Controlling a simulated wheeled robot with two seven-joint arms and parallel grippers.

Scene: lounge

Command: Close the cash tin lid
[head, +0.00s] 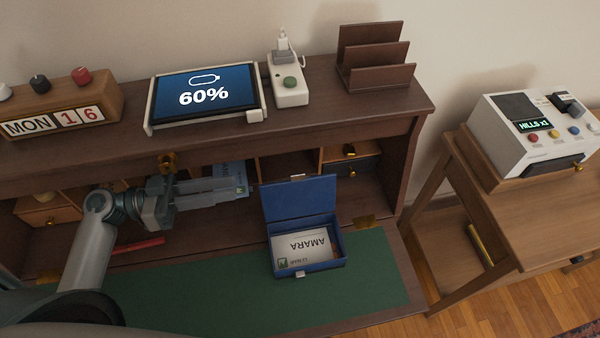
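The blue cash tin (309,271) stands on the green mat of the desk. Its lid (300,199) is open and stands up at the back, leaning slightly away. A white card reading "AMARA" lies inside the tin. My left gripper (236,190) is to the left of the lid, in front of the desk's compartments, with its fingers pointing right. It is apart from the tin and lid. Its fingers lie close together in this view, and whether they touch is unclear. My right gripper is not in view.
The green mat (190,300) is clear left of the tin. A red stick-like object (138,245) lies at its back left. Compartments and small drawers (352,165) stand behind the tin. The upper shelf holds a tablet (206,97). A side table with a white machine (520,140) stands right.

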